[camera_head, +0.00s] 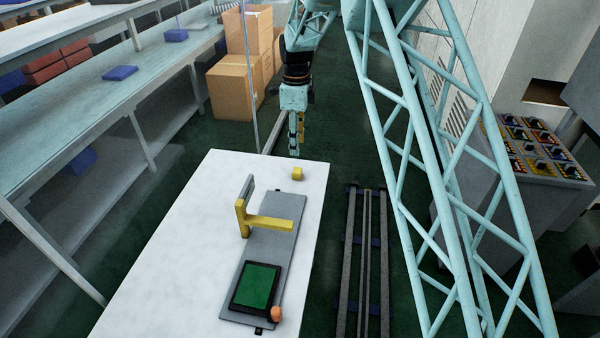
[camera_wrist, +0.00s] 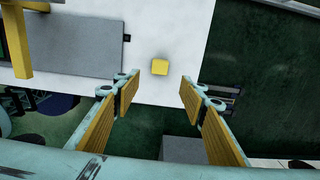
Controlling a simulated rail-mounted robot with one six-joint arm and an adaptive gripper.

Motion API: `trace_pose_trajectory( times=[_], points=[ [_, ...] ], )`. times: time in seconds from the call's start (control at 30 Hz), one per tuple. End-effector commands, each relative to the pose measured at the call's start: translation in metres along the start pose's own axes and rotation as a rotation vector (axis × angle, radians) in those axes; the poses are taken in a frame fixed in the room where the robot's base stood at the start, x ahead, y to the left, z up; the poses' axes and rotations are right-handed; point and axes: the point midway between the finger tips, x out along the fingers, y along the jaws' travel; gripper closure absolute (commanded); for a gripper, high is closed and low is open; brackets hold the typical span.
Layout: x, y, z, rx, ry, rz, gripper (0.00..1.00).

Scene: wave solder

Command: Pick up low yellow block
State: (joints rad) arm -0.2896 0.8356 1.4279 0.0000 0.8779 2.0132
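A small low yellow block (camera_head: 297,174) sits on the far end of the white table (camera_head: 180,245), near its right corner. In the wrist view the yellow block (camera_wrist: 160,67) lies on the white surface, ahead of the fingertips and between their lines. My gripper (camera_head: 295,146) hangs just beyond the table's far edge in the head view. In the wrist view my gripper (camera_wrist: 158,84) has its two yellow-padded fingers wide apart, with nothing between them. The block is apart from the fingers.
A grey plate (camera_head: 285,220) on the table carries a yellow L-shaped bracket (camera_head: 265,223) and a green-topped board (camera_head: 257,286). An orange knob (camera_head: 277,314) is at its near end. Cardboard boxes (camera_head: 232,88) stand behind at left. Floor rails (camera_head: 365,260) run right of the table.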

Motion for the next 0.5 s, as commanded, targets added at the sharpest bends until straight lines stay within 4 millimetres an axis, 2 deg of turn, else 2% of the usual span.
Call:
trace_pose_trajectory(
  times=[0.33, 0.5],
  points=[
    [0.001, 0.0, 0.0, 0.0, 0.0, 0.0, 0.61],
    [0.01, 0.001, -0.001, -0.001, 0.001, 0.002, 0.61]
  ],
)
